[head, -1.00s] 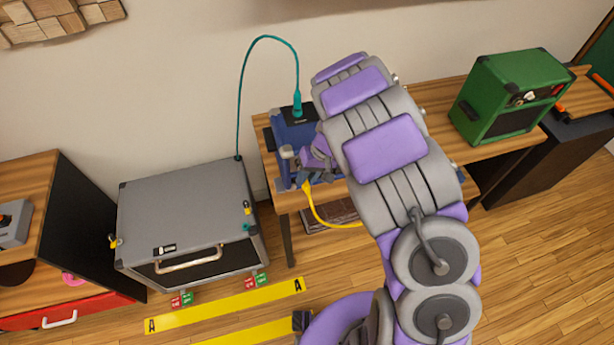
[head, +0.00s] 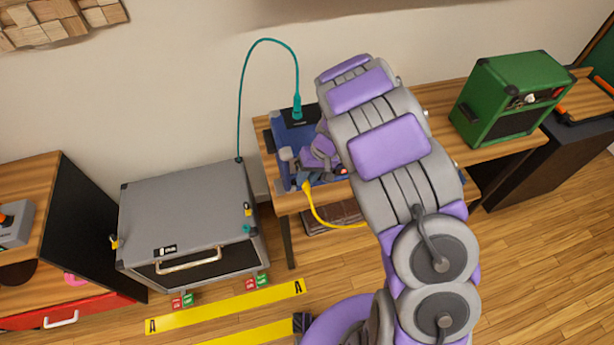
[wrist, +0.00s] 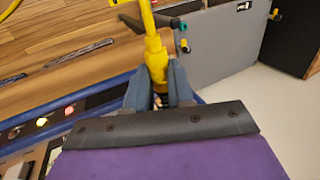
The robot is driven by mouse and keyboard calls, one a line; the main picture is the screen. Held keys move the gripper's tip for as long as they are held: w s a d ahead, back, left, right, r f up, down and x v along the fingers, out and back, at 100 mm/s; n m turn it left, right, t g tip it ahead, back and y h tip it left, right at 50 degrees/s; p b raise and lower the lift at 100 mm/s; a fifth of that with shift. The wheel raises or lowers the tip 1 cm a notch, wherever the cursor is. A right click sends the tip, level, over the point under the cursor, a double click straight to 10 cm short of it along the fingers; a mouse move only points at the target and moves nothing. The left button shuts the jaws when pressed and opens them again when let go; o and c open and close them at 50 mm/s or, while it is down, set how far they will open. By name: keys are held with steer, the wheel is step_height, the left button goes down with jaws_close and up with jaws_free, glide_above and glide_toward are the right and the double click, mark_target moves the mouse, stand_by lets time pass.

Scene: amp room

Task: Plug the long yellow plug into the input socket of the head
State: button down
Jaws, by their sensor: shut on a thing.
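The blue head (head: 294,134) stands on the wooden bench, with a teal plug (head: 297,110) at its top. My gripper (head: 306,182) is at the front of the head, partly hidden by my arm. In the wrist view my gripper (wrist: 158,92) is shut on the long yellow plug (wrist: 155,57), and the yellow cable (wrist: 147,15) runs up from it. In the head view the yellow cable (head: 318,216) hangs below the bench edge. The head's panel (wrist: 42,132) shows partly at left in the wrist view. The input socket cannot be made out.
A grey cabinet (head: 190,210) stands on the floor left of the bench, with the teal cable (head: 240,110) rising from it. A green amp (head: 512,98) sits on the bench at right. Yellow strips marked A (head: 225,307) lie on the floor.

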steer(key=shift+w+a, duration=0.1)
steer(key=shift+w, duration=0.45)
stand_by(0.4)
steer(key=c, duration=0.9)
jaws_free()
steer(key=p+v, duration=0.3)
steer(key=v, duration=1.4)
steer(key=shift+r, duration=0.15)
